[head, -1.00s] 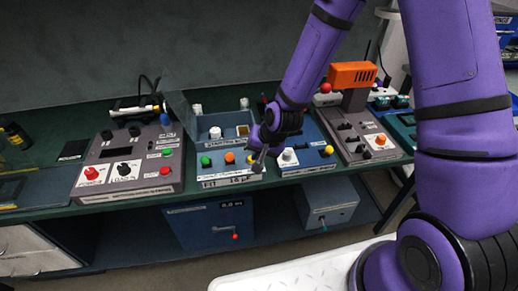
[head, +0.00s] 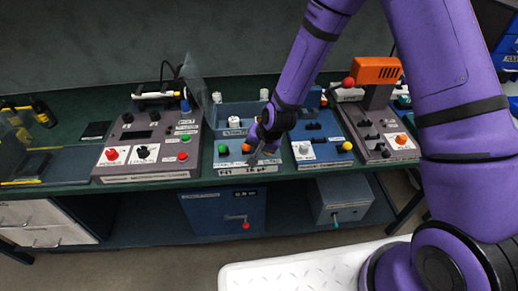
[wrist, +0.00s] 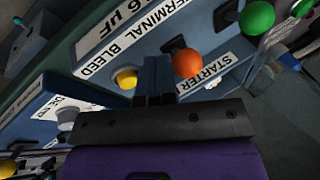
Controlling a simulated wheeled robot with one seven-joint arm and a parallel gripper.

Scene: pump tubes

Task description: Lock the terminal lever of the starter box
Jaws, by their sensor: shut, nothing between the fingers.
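The starter box (head: 205,168) is a blue-grey box on the bench with a raised clear lid. Its front carries a green knob (head: 222,149) and an orange knob (head: 246,148). The wrist view shows the orange ball (wrist: 187,63) on a dark mount, a yellow ball (wrist: 126,78) and a green ball (wrist: 257,17), beside "TERMINAL BLEED" and "STARTER" labels. Which ball belongs to the terminal lever I cannot tell. My gripper (head: 254,158) is shut and empty at the box's front. Its fingertips (wrist: 154,62) sit between the yellow and orange balls; contact is unclear.
A grey control box (head: 150,150) stands to the left, and a blue box (head: 318,150) with a white knob close to the right. A grey box (head: 385,135) with an orange device (head: 376,70) stands farther right. A blue cabinet (head: 225,212) is below the bench.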

